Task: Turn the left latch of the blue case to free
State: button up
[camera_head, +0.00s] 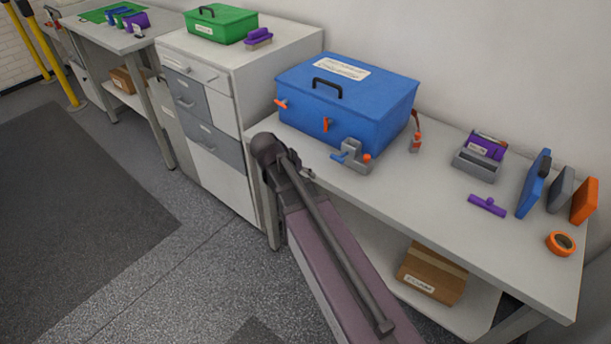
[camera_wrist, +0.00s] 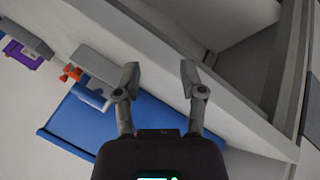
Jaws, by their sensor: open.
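The blue case (camera_head: 345,103) stands shut on the bench, with a black handle and a white label on its lid. Its left latch (camera_head: 282,103) is a small orange lever on the front, lying roughly sideways. A second orange latch (camera_head: 326,125) to its right points down. In the wrist view the blue case (camera_wrist: 75,135) fills the lower left, and neither latch can be made out. My gripper (camera_wrist: 159,76) is open, with nothing between its fingers. In the head view my arm is in front of the bench, below the case front, and my fingers are mostly hidden.
The bench (camera_head: 425,190) also holds a grey bin (camera_head: 477,165), a purple handle (camera_head: 487,206) and an orange tape roll (camera_head: 561,243). A drawer cabinet (camera_head: 210,120) stands left.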

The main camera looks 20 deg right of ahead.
aim_at(279, 104)
jog(key=shift+w, duration=0.1)
